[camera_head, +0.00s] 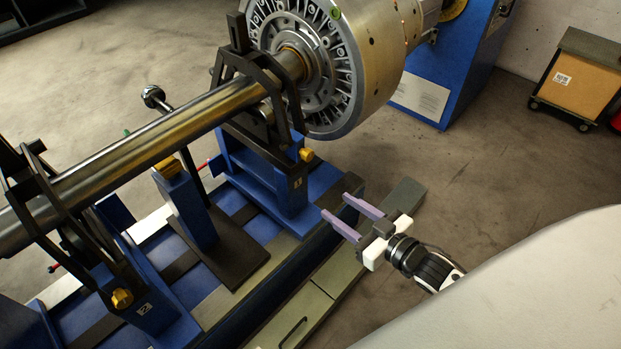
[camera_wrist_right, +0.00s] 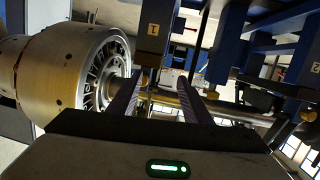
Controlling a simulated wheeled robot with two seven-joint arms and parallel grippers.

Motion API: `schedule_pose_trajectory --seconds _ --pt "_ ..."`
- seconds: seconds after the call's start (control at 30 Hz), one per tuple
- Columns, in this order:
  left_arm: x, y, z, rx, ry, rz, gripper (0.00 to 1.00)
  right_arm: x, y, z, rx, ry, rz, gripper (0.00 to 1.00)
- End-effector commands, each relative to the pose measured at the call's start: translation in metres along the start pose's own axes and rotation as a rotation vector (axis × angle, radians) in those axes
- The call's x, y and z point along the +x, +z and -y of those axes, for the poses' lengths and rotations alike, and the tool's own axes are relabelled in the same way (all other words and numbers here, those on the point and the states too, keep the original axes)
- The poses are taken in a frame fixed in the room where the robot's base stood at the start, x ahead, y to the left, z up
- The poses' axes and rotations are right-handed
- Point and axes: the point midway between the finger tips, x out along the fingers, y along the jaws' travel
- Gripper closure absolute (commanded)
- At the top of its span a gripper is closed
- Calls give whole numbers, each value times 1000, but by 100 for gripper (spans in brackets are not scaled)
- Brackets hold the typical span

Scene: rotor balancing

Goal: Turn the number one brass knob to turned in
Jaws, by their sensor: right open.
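The number one brass knob (camera_head: 306,155) sits on the right side of the blue and black bearing stand marked 1 (camera_head: 298,184), below the shaft (camera_head: 160,140). My right gripper (camera_head: 338,206) is open and empty, its two purple fingers pointing towards that stand. It is apart from the knob, to the lower right of it in the head view. In the right wrist view the open fingers (camera_wrist_right: 160,80) point at the stand with the number one label (camera_wrist_right: 153,30). I cannot make out the number one knob there for certain. My left gripper is not in view.
A second brass knob (camera_head: 122,299) is on the stand marked 2 at the lower left. A brass-topped post (camera_head: 190,205) stands between the stands. The large rotor (camera_head: 345,60) is above, with a blue cabinet (camera_head: 455,65) behind.

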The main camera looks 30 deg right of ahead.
Motion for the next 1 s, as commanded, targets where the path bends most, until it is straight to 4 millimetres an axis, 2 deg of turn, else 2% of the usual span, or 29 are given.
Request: schedule_pose_trajectory --seconds 0.03,0.1,0.23,0.37,0.8,1.0 --pt "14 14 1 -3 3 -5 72 13 3 -17 -24 -14 -64 55" --pt "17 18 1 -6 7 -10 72 20 -9 -32 -38 -35 -133 55" --pt "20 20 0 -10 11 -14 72 25 -26 -47 -50 -60 -205 55" --pt "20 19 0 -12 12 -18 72 35 -34 -50 -54 -68 -224 55" --pt "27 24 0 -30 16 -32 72 108 -50 -44 -53 -66 -221 55" --pt "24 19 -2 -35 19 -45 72 123 -53 -42 -52 -67 -219 55"
